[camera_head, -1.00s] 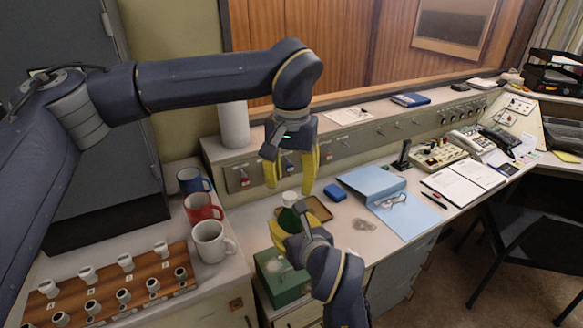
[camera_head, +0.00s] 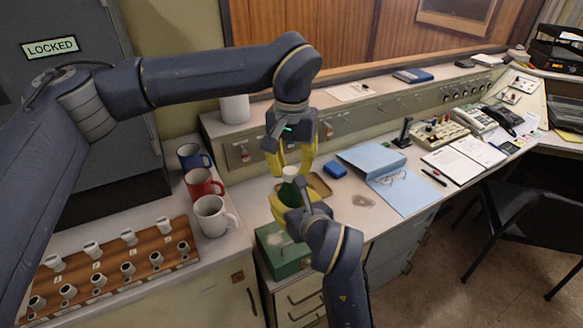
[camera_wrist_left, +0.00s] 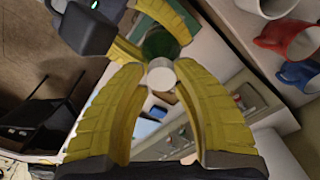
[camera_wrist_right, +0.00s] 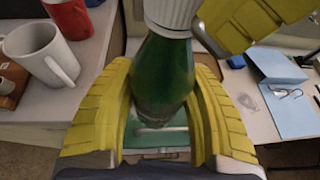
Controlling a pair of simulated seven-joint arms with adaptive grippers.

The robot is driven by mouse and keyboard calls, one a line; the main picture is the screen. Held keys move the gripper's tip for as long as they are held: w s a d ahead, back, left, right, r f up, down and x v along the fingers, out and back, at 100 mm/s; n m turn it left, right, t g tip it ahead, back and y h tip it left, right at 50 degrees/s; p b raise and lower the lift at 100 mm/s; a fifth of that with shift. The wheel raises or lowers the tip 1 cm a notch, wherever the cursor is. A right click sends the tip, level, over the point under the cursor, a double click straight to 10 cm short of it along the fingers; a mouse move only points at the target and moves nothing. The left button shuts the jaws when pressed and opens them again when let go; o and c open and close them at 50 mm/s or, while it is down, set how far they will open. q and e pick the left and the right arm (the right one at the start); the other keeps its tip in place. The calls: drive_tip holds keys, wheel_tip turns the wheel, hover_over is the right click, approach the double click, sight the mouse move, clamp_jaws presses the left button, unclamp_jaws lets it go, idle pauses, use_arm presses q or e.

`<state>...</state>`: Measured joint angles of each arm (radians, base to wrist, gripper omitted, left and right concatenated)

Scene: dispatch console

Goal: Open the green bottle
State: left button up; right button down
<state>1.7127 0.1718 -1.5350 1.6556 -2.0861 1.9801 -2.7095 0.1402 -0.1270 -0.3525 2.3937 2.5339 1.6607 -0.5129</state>
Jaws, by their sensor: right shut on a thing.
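The green bottle (camera_wrist_right: 163,75) stands upright with a ribbed white cap (camera_wrist_right: 172,14) on its neck. In the head view the cap (camera_head: 290,172) shows above the dark green neck (camera_head: 289,194). My right gripper (camera_head: 287,206) is shut around the bottle's body, one finger on each side. My left gripper (camera_head: 290,174) points down from above, its fingers open on either side of the cap. In the left wrist view the cap (camera_wrist_left: 161,75) lies between the fingertips, with a small gap showing. The bottle's lower part is partly hidden by my right gripper.
A green box (camera_head: 281,258) is below my right gripper, and a brown tray (camera_head: 319,187) lies behind the bottle. A white mug (camera_head: 211,217), red mug (camera_head: 203,184) and blue mug (camera_head: 192,157) stand left. A blue folder (camera_head: 392,182) lies right.

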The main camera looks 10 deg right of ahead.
use_arm(q)
clamp_jaws()
